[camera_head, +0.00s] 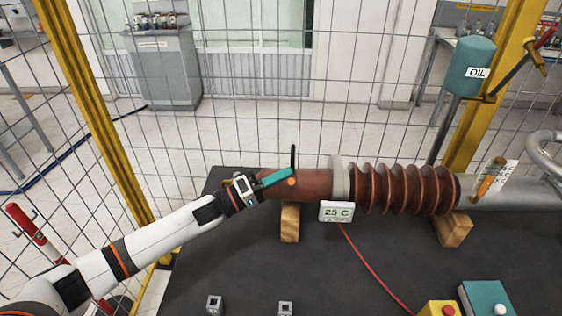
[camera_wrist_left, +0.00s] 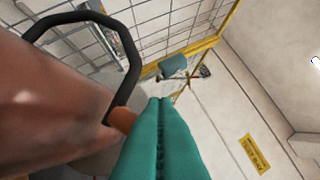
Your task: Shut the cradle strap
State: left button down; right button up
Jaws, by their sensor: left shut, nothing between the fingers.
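A brown bushing (camera_head: 315,183) lies level on wooden cradle blocks (camera_head: 290,224). The cradle strap (camera_head: 293,157) is a thin black hoop standing upright above the bushing's left part; it also shows as a bent black bar in the left wrist view (camera_wrist_left: 133,65). An orange knob (camera_head: 291,181) sits at its lower end, also seen in the left wrist view (camera_wrist_left: 122,119). My left gripper (camera_head: 291,172) has its teal fingers together and empty. They are beside the strap and knob, over the bushing; whether they touch is unclear. My right gripper is out of view.
A "25 C" display (camera_head: 336,211) stands before the bushing, with a red cable (camera_head: 372,260) across the dark table (camera_head: 240,270). Small metal blocks (camera_head: 215,304) and yellow and teal boxes (camera_head: 487,298) line the front. A mesh fence (camera_head: 250,130) stands behind.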

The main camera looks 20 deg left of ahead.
pick_arm(q)
jog(key=s+f+m+g+h+b, duration=0.4)
jog(key=f+m+b, duration=0.5)
jog(key=m+b, duration=0.7)
jog(key=shift+s+d+g+h+b, duration=0.3)
jog(key=shift+d+g+h+b, duration=0.15)
jog(key=shift+g+h, duration=1)
notch_tip(320, 180, up, 4)
jog(key=p, duration=0.4)
jog(key=b+v, duration=0.3)
jog(key=v, duration=0.7)
jog(key=shift+w+a, duration=0.15)
jog(key=shift+a, duration=0.25)
jog(key=shift+f, duration=0.2)
